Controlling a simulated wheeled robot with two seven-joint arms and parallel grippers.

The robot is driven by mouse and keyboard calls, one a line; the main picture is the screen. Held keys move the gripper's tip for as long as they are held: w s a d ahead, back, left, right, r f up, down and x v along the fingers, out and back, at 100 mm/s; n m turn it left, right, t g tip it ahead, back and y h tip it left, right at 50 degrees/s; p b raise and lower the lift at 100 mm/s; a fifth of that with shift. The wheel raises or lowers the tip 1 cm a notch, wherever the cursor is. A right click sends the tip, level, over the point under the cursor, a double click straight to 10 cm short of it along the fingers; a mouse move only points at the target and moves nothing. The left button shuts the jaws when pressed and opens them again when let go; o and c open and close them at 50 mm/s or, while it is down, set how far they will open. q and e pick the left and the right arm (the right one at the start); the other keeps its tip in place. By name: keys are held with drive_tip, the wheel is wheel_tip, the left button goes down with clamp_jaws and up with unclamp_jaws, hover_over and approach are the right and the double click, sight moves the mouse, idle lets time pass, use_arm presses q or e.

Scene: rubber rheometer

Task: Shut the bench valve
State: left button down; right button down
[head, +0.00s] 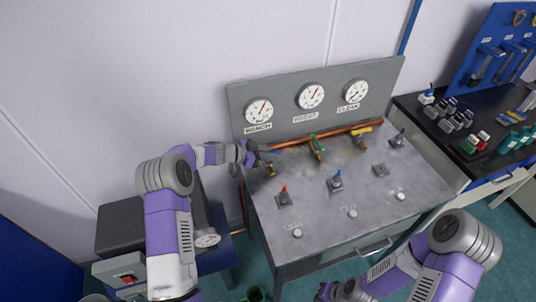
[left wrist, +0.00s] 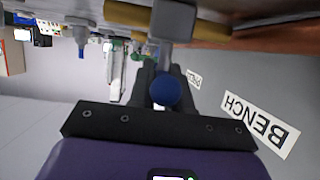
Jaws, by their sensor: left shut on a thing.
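The bench valve (head: 271,170) is on the copper pipe at the left end of the steel bench, below the BENCH gauge (head: 258,111). Its blue lever (head: 270,151) is mostly hidden by my left gripper (head: 262,156). In the left wrist view the black fingers of my left gripper (left wrist: 160,88) are shut around the lever, whose round blue end (left wrist: 166,92) shows between them. My right arm comes in at the lower right, and its fingers are not visible.
Two more valves, one green-handled (head: 316,148) and one yellow-handled (head: 361,136), sit further right along the copper pipe (head: 292,143). Red (head: 284,197) and blue (head: 335,182) toggle fittings stand on the bench top (head: 315,205). A dark side bench (head: 440,160) holds bottles.

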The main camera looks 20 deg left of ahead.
use_arm(q)
drive_tip(key=shift+s+a+f+m+g+p, duration=0.1)
drive_tip(key=shift+f+m+g+p, duration=0.3)
drive_tip(key=shift+p, duration=0.5)
drive_tip(key=shift+s, duration=0.1)
drive_tip(key=c, duration=1.2)
unclamp_jaws()
drive_tip(key=shift+o, duration=0.2)
drive_tip(key=shift+r, duration=0.1)
drive_tip(key=shift+r, duration=0.1)
drive_tip(key=shift+a+r, duration=0.15)
drive_tip(key=shift+a, duration=0.1)
drive_tip(key=v, duration=0.7)
drive_tip(key=shift+a+f+p, duration=0.1)
drive_tip(key=shift+f+p, duration=0.15)
drive_tip(key=shift+p, duration=0.15)
